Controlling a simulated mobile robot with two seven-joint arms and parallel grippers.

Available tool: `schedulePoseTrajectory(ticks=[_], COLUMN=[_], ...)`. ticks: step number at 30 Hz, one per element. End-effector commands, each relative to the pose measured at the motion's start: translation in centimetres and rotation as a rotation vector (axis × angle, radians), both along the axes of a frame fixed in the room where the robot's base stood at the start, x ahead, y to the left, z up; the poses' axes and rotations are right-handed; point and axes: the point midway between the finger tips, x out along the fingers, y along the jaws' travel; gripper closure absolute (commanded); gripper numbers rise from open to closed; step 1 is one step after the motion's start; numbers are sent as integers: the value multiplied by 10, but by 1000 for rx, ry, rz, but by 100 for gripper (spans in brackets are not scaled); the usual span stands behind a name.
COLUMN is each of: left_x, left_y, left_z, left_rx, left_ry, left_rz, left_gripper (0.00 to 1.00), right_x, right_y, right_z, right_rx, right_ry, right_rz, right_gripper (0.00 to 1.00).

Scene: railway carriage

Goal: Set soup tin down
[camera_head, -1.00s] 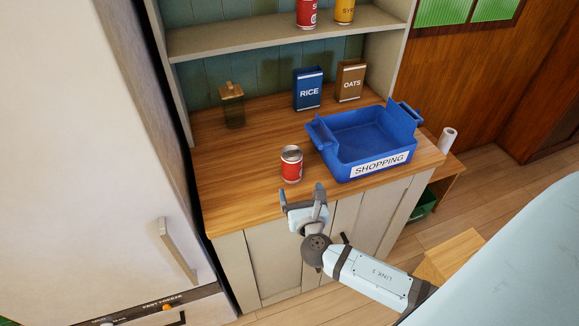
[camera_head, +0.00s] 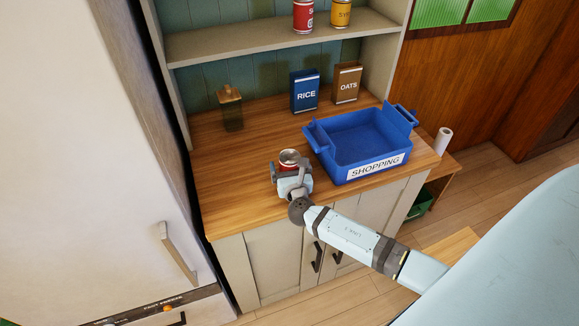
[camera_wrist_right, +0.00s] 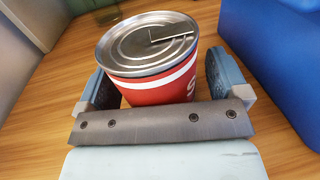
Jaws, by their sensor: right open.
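The soup tin (camera_head: 289,156) is red with a silver lid and stands upright on the wooden counter, just left of the blue shopping crate. My right gripper (camera_head: 289,167) is at the tin, with its fingers open on either side of it. In the right wrist view the tin (camera_wrist_right: 150,62) sits between the two fingers, its ring-pull lid uppermost, with a gap at the right finger. The lower part of the tin is hidden by the gripper. My left gripper is not in view.
The blue crate (camera_head: 318,143) marked SHOPPING is empty and close to the gripper's right. Behind are a rice box (camera_head: 305,92), an oats box (camera_head: 347,83) and a brown jar (camera_head: 230,108). A shelf (camera_head: 250,41) holds two tins. The counter left of the tin is clear.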

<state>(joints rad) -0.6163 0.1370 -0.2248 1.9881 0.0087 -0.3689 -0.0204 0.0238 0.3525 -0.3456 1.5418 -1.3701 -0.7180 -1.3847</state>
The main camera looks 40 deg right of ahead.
Motion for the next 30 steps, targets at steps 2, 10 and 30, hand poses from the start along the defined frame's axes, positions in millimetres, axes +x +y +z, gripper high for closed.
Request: schedulePoseTrajectory(ticks=[2,10,30], left_x=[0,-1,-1], left_y=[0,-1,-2], left_z=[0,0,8], left_rx=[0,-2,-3], left_ry=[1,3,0], left_rz=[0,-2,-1], left_gripper=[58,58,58], right_x=[0,0,0], right_y=[0,0,0], right_z=[0,0,47], right_rx=[0,0,3], right_ry=[0,0,-7], right_rz=[0,0,0], right_gripper=[7,58,77])
